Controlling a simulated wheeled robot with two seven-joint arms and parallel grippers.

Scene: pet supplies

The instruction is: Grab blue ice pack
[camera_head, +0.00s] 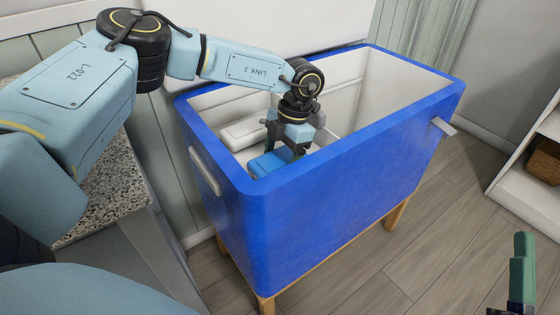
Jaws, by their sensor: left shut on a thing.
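The blue ice pack (268,163) is inside the left part of a blue cooler box (330,160) with a white interior. My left gripper (285,152) reaches down into the cooler from above and is shut on the ice pack. The near wall of the cooler hides the lower part of the pack, so I cannot tell whether it touches the cooler floor. Part of my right gripper (521,280) shows at the bottom right corner, away from the cooler.
The cooler stands on wooden legs and has side handles. A white item (246,129) lies inside it behind the pack. A speckled counter (110,190) is at the left. A white shelf (528,195) with a wicker basket (544,162) stands at the right. Open floor lies between.

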